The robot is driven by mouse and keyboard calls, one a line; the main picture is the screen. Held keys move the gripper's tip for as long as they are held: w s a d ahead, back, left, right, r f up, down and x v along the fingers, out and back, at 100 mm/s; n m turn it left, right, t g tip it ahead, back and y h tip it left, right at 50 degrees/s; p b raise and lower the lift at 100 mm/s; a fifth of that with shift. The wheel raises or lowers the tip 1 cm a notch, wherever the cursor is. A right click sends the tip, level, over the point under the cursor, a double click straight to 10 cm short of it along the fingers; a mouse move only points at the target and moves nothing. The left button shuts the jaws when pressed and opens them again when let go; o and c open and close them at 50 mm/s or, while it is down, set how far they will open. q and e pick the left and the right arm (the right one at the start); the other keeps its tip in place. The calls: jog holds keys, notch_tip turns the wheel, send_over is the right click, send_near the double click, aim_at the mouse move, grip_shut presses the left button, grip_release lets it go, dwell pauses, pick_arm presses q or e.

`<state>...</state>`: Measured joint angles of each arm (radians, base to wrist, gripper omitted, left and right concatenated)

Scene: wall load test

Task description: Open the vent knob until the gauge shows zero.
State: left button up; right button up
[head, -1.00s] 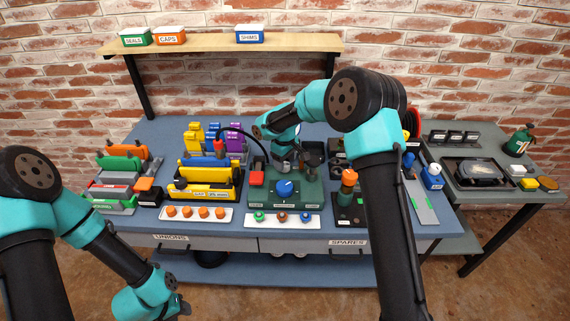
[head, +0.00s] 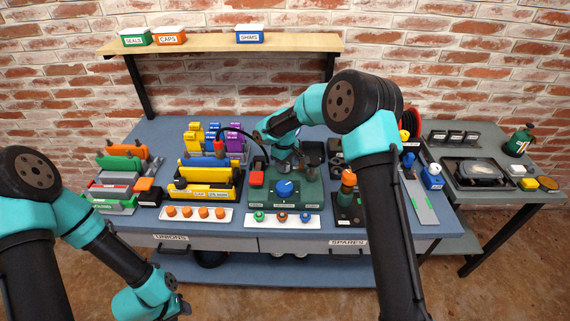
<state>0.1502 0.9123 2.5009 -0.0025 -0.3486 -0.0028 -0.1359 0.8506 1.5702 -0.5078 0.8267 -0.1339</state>
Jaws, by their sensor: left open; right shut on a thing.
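My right gripper (head: 284,167) points down just behind the blue knob. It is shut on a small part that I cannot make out. I cannot tell which part is the vent knob, and no gauge reading is legible. My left gripper (head: 175,301) is open and empty, low in front of the bench.
A white tray with orange caps (head: 187,214) and a strip with several coloured fittings (head: 267,222) lie along the front edge. A yellow holder (head: 207,191) stands left of the unit. An orange-topped part (head: 348,178) stands right, close to my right arm.

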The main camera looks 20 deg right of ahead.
jog(key=shift+n, duration=0.8)
jog(key=o, duration=0.9)
jog(key=shift+r, duration=0.1)
notch_tip(320, 180, up, 17)
jog(key=shift+s+a+r, duration=0.1)
jog(key=shift+s+r, duration=0.05)
